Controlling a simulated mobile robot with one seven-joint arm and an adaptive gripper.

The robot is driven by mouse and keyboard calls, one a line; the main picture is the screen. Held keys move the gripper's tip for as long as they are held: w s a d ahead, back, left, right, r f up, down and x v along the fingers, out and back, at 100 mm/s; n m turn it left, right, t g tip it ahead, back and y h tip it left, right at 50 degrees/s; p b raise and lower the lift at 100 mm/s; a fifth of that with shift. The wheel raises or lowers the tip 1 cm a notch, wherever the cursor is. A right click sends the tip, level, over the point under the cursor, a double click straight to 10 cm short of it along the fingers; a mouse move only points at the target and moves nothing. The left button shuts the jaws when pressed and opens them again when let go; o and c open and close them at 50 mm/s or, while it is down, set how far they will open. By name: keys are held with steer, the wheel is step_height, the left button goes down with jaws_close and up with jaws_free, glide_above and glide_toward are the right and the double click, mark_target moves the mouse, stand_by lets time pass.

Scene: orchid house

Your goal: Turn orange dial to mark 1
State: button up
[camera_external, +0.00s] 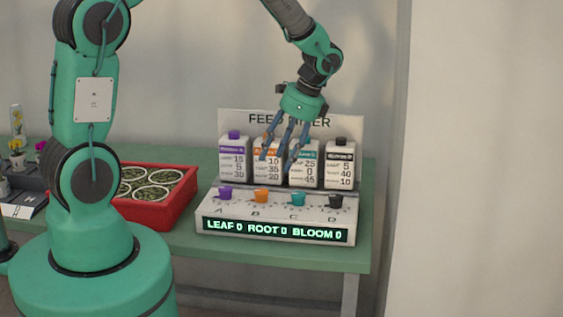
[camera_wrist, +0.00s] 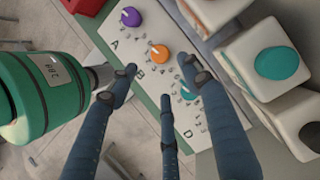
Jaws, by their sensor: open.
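The orange dial (camera_external: 261,196) sits second from the left on the sloped white panel (camera_external: 205,222), above the letter B. In the wrist view the orange dial (camera_wrist: 160,55) shows a white pointer line and lies beyond my fingertips. My gripper (camera_external: 285,158) is open and empty, above and behind the dial row, in front of the bottles. In the wrist view its three blue fingers (camera_wrist: 160,90) are spread and apart from the dial. The display (camera_external: 275,230) reads LEAF 0, ROOT 0, BLOOM 0.
A purple dial (camera_external: 225,193) stands left of the orange one; a teal dial (camera_external: 298,199) and a black dial (camera_external: 336,201) stand right. Several bottles (camera_external: 233,158) stand close behind the dials. A red tray (camera_external: 187,208) of pots is at the left. Space in front of the panel is clear.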

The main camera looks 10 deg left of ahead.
mark_target(262, 190)
steer(key=b+x, duration=0.2)
steer(key=x, duration=0.8)
steer(key=shift+a+f, duration=0.1)
steer(key=c, duration=1.2)
steer(key=shift+o, duration=0.2)
steer(key=shift+n+p, duration=0.3)
steer(key=shift+p, duration=0.05)
steer(key=shift+w+n+g+p, duration=0.15)
steer(key=shift+n+g+p, duration=0.45)
steer(key=shift+n+p, duration=0.45)
steer(key=shift+w+a+n+g+p, duration=0.1)
steer(key=shift+n+g+p, duration=0.7)
steer(key=shift+n, duration=0.95)
